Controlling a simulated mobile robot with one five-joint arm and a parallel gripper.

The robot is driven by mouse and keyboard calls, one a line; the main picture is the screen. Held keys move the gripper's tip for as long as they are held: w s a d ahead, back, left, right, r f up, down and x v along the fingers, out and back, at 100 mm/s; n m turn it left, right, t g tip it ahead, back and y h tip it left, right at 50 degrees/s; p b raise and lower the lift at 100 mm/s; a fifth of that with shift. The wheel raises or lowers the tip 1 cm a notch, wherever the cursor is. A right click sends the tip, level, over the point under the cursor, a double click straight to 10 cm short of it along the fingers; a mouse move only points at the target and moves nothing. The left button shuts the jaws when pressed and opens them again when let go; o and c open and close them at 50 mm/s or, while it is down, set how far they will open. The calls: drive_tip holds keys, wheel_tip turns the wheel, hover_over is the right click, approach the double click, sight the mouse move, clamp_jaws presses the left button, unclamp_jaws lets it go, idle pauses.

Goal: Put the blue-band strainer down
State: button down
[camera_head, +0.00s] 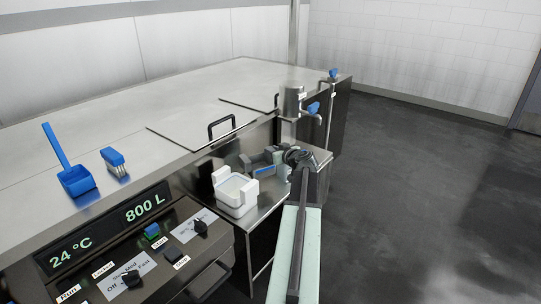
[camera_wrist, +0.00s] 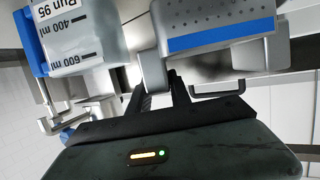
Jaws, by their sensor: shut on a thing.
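The blue-band strainer (camera_wrist: 222,40) is a grey perforated piece with a blue stripe, close ahead of the fingers in the wrist view. In the head view the strainer (camera_head: 262,170) shows small, with its blue stripe just behind the white container. My gripper (camera_wrist: 162,88) is shut on the strainer's grey edge piece; the exact contact is partly hidden. In the head view my gripper (camera_head: 281,157) is at the strainer's right. I cannot tell whether the strainer touches the steel shelf (camera_head: 262,207) below.
A cup marked "400 ml" (camera_wrist: 82,38) is close at left in the wrist view. A white container (camera_head: 237,191) stands on the shelf. A steel box (camera_head: 319,184), taps (camera_head: 311,111) and control panel (camera_head: 130,262) are nearby. A blue scoop (camera_head: 76,181) and brush (camera_head: 115,161) lie on the worktop.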

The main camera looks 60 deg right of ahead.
drive_tip(key=shift+f+b, duration=0.55)
drive_tip(key=shift+f, duration=0.1)
drive_tip(key=c, duration=1.2)
unclamp_jaws()
drive_tip(key=shift+r, duration=0.1)
drive_tip(key=shift+r+p, duration=0.3)
drive_tip(key=shift+p, duration=0.1)
drive_tip(key=shift+r+p, duration=0.7)
drive_tip(key=p+v, duration=0.1)
drive_tip(key=v, duration=0.7)
drive_tip(key=p+v, duration=0.1)
drive_tip(key=v, duration=0.2)
drive_tip(key=shift+s+a+f+p, duration=0.2)
drive_tip(key=shift+s+f+p, duration=0.1)
drive_tip(key=shift+s, duration=0.15)
